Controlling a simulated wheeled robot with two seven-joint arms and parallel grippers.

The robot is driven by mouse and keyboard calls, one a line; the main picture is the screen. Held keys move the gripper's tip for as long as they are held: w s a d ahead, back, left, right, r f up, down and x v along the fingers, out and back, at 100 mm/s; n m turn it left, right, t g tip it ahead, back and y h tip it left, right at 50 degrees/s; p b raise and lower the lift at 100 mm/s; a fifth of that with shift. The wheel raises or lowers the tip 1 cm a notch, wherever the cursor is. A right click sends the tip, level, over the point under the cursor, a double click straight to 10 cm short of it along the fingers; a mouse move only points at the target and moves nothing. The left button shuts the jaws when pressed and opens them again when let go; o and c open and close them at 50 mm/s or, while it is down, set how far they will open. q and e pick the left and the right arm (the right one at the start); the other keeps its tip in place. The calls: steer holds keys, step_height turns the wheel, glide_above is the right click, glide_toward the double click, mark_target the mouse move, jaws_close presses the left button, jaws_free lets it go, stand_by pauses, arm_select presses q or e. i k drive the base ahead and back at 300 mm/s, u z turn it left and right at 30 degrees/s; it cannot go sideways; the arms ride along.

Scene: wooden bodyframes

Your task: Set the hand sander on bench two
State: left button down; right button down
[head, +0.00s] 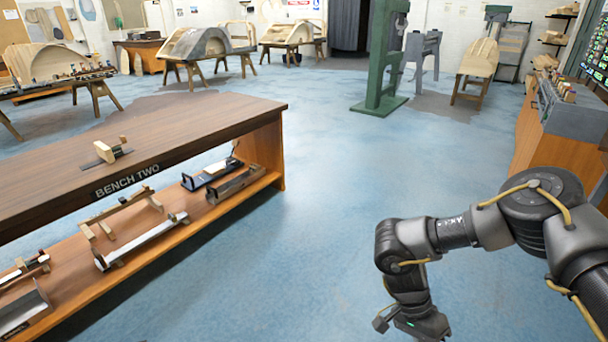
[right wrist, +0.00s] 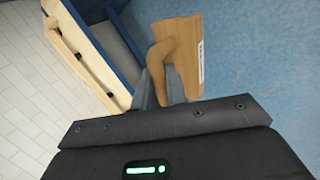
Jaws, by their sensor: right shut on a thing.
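My right gripper (right wrist: 164,92) is shut on a wooden tool with a curved brown handle and a flat block, which I take as the hand sander (right wrist: 188,52). The fingers close around the handle; a pale label shows on the block's side. In the head view my right arm reaches down at the lower right, and its gripper (head: 388,318) is low over the floor side, away from the bench; the sander cannot be made out there. Bench two (head: 200,128) is at the left, with its name on the front edge. My left gripper is not in view.
A small wooden tool with an upright handle (head: 107,152) sits on bench two's top; the rest of the top is clear. Several jigs fill the lower shelf (head: 225,205). Blue floor is open between bench and arm. A wooden cabinet (head: 550,130) stands at right.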

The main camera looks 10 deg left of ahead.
mark_target(162, 142)
steer(key=u, duration=1)
steer(key=i, duration=1.1)
steer(key=u, duration=0.85)
steer(key=i, duration=1.85)
steer(key=z, duration=0.15)
